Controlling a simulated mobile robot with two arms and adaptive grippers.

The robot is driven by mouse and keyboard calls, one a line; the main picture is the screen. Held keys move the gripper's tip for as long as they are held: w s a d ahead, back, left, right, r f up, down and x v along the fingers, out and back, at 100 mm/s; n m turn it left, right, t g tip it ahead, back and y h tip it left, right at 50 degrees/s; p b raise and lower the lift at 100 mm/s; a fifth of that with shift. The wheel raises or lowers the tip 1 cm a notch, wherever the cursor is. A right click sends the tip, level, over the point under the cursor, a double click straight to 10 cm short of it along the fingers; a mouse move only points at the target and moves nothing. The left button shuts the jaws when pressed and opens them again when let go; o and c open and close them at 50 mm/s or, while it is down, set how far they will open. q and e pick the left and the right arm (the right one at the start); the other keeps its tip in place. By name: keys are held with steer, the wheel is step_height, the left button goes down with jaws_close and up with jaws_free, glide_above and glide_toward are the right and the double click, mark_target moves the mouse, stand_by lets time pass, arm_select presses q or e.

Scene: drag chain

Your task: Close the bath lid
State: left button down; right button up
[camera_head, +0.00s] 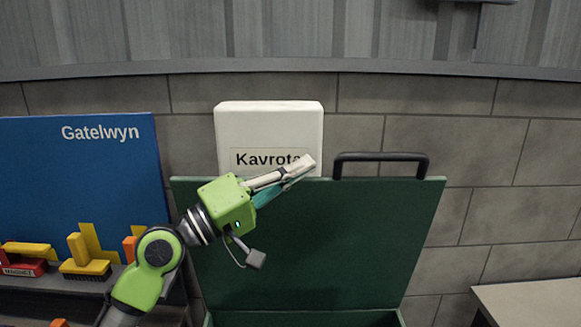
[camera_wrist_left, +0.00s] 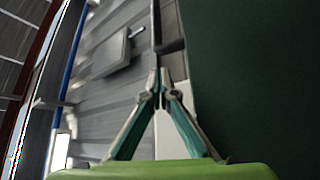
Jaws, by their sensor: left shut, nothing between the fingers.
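The bath lid (camera_head: 330,245) is a dark green panel standing raised, with a black handle (camera_head: 380,157) on its top edge at the right. The green bath rim (camera_head: 208,318) shows at the bottom of the head view. My left gripper (camera_head: 312,165) is shut and empty. In the head view it overlaps the lid's upper part, its tips near the top edge, left of the handle. In the left wrist view the fingertips (camera_wrist_left: 160,75) meet, with the dark green lid (camera_wrist_left: 250,80) filling the right side. Whether they touch the lid I cannot tell. My right gripper is not in view.
A white box labelled Kavrota (camera_head: 268,125) is behind the lid, against the tiled wall. A pale table corner (camera_head: 530,302) is at the lower right.

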mark_target(324, 178)
arm_select(q)
steer(key=p+x, duration=0.1)
steer(key=x, duration=0.4)
steer(key=shift+d+r+p, duration=0.1)
steer(key=shift+d+p, duration=0.1)
steer(key=shift+p, duration=0.2)
steer(key=shift+w+d, duration=0.1)
